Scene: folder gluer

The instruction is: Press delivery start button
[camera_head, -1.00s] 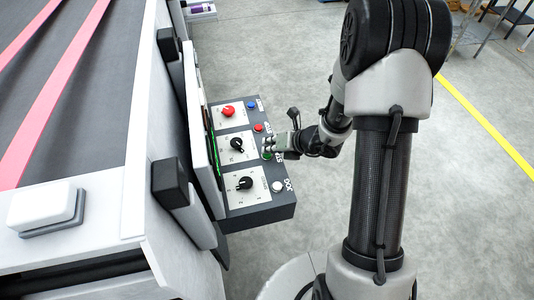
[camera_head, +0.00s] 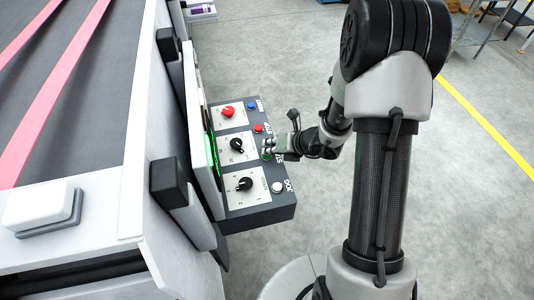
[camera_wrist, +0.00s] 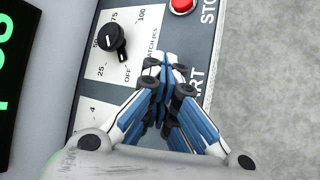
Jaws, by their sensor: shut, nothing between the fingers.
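The control panel (camera_head: 262,208) juts from the machine's side, with a column of buttons along its right edge. A green button (camera_head: 267,156) shows at the tip of my gripper (camera_head: 268,146) in the head view, beside partly covered lettering. In the wrist view my gripper (camera_wrist: 168,72) is shut and empty, its fingertips over the panel beside lettering ending in "ART" (camera_wrist: 194,84). The fingers hide the green button there, so I cannot tell whether they touch it. The red stop button (camera_wrist: 182,5) is above; it also shows in the head view (camera_head: 258,128).
Black knobs (camera_head: 236,145) (camera_head: 244,184), a red knob (camera_head: 228,111), a blue button (camera_head: 252,105) and a white JOG button (camera_head: 277,187) share the panel. A lit green display (camera_wrist: 8,60) stands to its left.

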